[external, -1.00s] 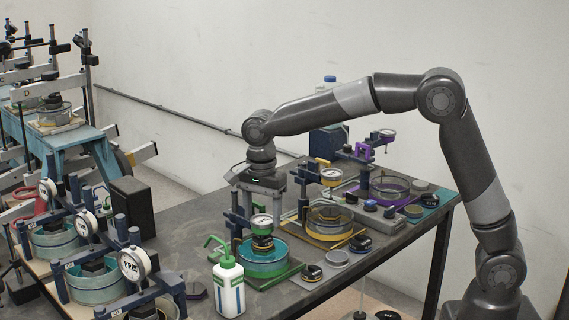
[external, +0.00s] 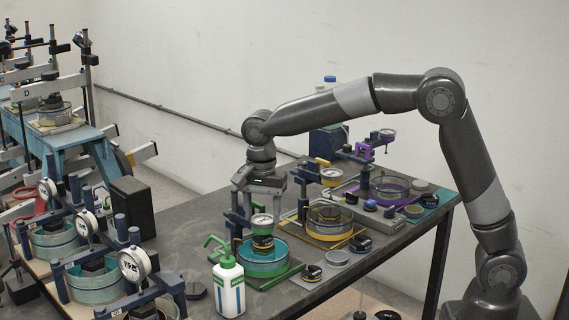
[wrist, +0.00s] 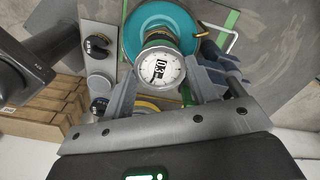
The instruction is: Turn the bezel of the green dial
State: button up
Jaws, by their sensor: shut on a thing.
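The green dial (external: 262,221) stands upright on its post above a teal round dish (external: 263,262) with a green base. Its white face and rim also show in the wrist view (wrist: 160,68), with dark markings. My gripper (external: 262,212) is over the dial from above. In the wrist view my gripper (wrist: 160,74) has one finger on each side of the dial's rim, shut on the bezel. The exact contact points are partly hidden by the fingers and the angle.
A white bottle with a green spout (external: 229,287) stands in front, left of the dish. A yellow-rimmed dish (external: 330,222) and a purple-framed dish (external: 389,187) stand to the right. Several gauge stands (external: 132,264) crowd the left.

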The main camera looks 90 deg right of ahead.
jog(key=n, duration=0.4)
jog(key=shift+n, duration=0.3)
jog(key=n, duration=0.4)
jog(key=shift+n, duration=0.3)
jog(key=n, duration=0.4)
jog(key=shift+r, duration=0.1)
jog(key=n, duration=0.9)
jog(key=shift+n, duration=0.3)
jog(key=n, duration=0.8)
jog(key=shift+n, duration=2.4)
